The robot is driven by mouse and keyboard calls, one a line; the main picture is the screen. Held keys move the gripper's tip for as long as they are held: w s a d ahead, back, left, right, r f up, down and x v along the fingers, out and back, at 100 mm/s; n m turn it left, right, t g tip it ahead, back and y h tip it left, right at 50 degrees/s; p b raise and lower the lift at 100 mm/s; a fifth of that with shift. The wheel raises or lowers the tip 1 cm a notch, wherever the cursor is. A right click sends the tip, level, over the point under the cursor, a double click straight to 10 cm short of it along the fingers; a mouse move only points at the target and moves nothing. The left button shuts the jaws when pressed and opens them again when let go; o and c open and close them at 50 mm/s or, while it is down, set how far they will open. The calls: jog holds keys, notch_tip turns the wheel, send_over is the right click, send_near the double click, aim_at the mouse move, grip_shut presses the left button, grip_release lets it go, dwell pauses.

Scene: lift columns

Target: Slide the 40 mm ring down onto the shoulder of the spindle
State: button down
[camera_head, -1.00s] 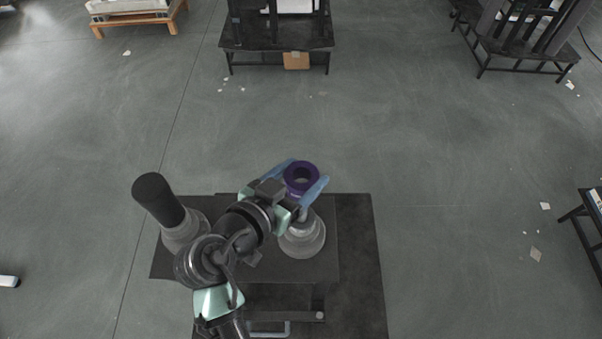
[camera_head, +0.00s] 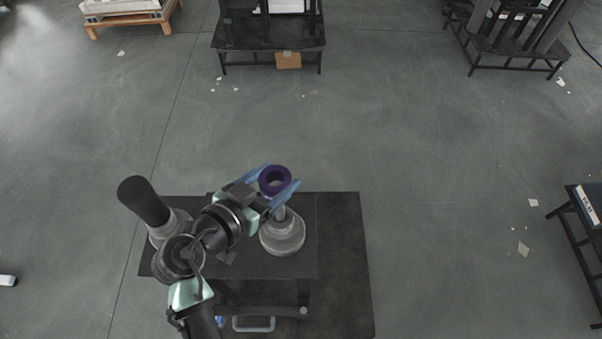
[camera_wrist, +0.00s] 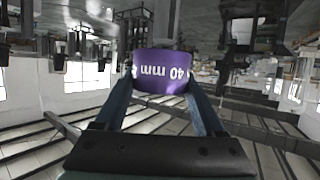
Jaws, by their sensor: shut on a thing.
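The purple 40 mm ring (camera_head: 263,181) is between the two blue fingers of my gripper (camera_head: 278,184), which is shut on it. In the wrist view the ring (camera_wrist: 161,72) shows its "40 mm" lettering upside down, between the fingertips (camera_wrist: 162,82). In the head view a grey spindle (camera_head: 283,238) with a wide stepped base stands upright on the dark table, just below the ring in the picture. Its upper post is partly hidden by the ring and fingers. I cannot tell whether the ring is around the post or above it.
A black cylinder (camera_head: 143,201) on a grey base stands at the left of the dark table (camera_head: 300,268). A grey handle (camera_head: 253,325) shows below the table. Racks (camera_head: 268,42) stand far off, and another rack (camera_head: 585,215) is at right.

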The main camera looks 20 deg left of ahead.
jog(key=shift+f, duration=0.1)
jog(key=shift+f+b, duration=5.05)
jog(key=shift+f, duration=0.75)
grip_release()
jog(key=shift+s+f, duration=0.1)
jog(key=b+v, duration=0.3)
jog(key=v, duration=1)
